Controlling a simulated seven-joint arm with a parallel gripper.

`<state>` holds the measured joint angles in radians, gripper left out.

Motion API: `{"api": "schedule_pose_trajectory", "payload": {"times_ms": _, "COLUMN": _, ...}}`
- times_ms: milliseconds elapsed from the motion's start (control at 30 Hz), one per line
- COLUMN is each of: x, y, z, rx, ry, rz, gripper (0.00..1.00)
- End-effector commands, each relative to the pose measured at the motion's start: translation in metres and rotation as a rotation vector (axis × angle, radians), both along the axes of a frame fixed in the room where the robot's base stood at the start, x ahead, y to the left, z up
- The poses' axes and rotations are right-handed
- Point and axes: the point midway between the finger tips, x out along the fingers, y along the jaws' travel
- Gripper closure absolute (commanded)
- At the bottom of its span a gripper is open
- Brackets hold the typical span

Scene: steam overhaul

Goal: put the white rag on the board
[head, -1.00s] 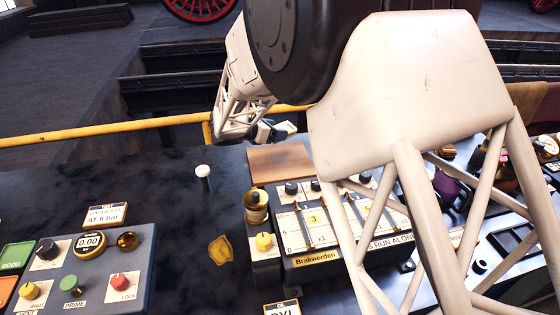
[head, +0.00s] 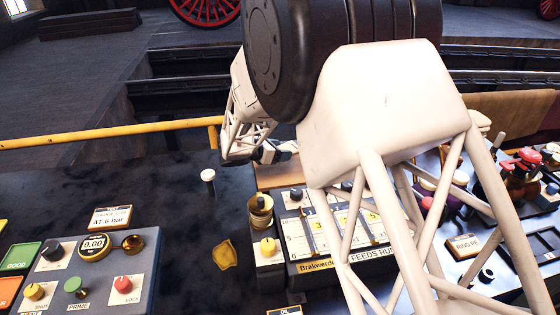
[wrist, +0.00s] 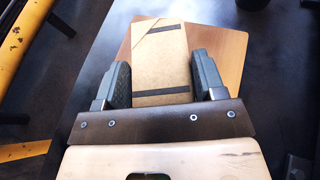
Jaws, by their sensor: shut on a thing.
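My gripper (wrist: 164,72) is shut on a flat oblong with dark stripes, which I take to be the folded white rag (wrist: 160,65); it looks pale tan in the wrist view. The rag lies between the two dark fingers. Behind it is the brown wooden board (wrist: 232,55), whose right side and top left corner show past the rag. I cannot tell whether the rag touches the board. In the head view my gripper (head: 273,152) is at the far edge of the board (head: 272,180), and my arm hides the board's right part.
A console with sliders (head: 325,240) stands just in front of the board. A white-topped knob (head: 208,176) stands to the left. A yellow rail (head: 110,133) runs behind the dark top. A yellow crumpled piece (head: 225,255) lies in front.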

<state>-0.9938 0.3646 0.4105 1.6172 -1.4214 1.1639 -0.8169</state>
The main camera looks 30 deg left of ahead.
Motion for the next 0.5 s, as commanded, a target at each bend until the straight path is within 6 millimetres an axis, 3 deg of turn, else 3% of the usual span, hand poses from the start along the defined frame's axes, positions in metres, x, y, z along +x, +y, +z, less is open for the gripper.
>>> {"api": "schedule_pose_trajectory", "payload": {"times_ms": 500, "x": 0.0000, "y": 0.0000, "z": -0.0107, "rx": -0.001, "ry": 0.000, "rz": -0.001, "gripper": 0.60}}
